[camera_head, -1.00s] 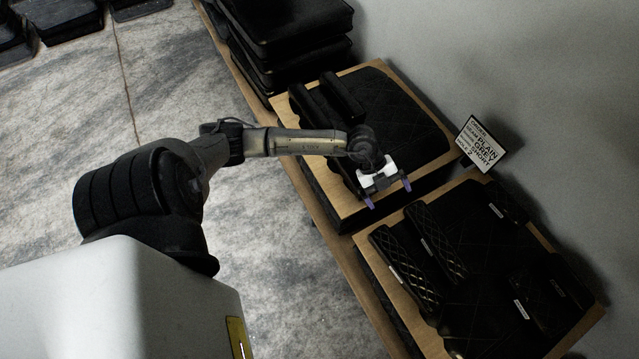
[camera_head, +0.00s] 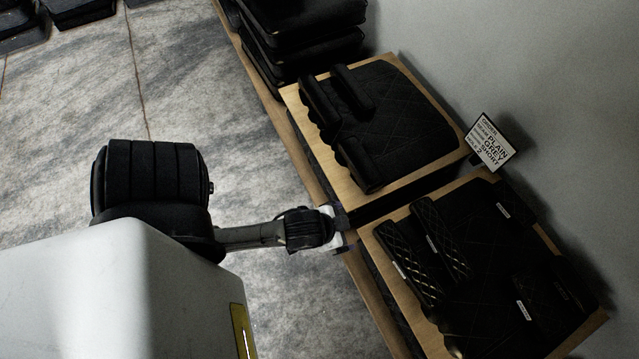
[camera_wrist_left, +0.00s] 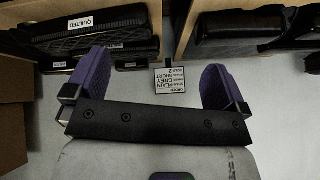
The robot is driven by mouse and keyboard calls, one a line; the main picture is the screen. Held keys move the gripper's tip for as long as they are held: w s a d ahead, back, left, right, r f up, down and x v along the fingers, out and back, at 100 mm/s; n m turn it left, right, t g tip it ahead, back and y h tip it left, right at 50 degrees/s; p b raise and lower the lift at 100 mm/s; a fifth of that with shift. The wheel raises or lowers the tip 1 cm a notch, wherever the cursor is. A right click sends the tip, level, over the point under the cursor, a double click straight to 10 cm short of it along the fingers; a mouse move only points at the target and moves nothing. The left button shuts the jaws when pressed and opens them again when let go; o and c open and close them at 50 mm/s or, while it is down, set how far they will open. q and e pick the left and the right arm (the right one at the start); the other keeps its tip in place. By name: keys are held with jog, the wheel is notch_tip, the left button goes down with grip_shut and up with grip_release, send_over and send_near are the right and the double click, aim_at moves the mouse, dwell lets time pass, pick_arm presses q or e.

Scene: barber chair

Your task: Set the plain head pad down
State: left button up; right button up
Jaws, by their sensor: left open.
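Three plain black head pads lie on the black cushion of the upper wooden board: two side by side at its far left (camera_head: 320,98) (camera_head: 352,90), and one at its near left (camera_head: 360,164). I cannot tell which of them the task means. My left gripper (camera_head: 346,228) is beside the boards' left edge, near the gap between them, apart from the pads. Its purple fingers are spread with nothing between them in the left wrist view (camera_wrist_left: 153,78). My right gripper is not in view.
The lower board (camera_head: 368,246) bears a quilted cushion and several labelled pads, including two with light stitching (camera_head: 408,262) (camera_head: 440,238). An order card (camera_head: 492,143) reading PLAIN GREY SHORT stands at the wall. Black cushions (camera_head: 305,40) are stacked at the back.

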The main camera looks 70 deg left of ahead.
pick_arm(q)
jog(key=s+d+m+g+h, duration=0.1)
jog(key=s+d+g, duration=0.2)
jog(key=s, duration=0.3)
jog(key=shift+f+h, duration=0.4)
jog(key=shift+f, duration=0.05)
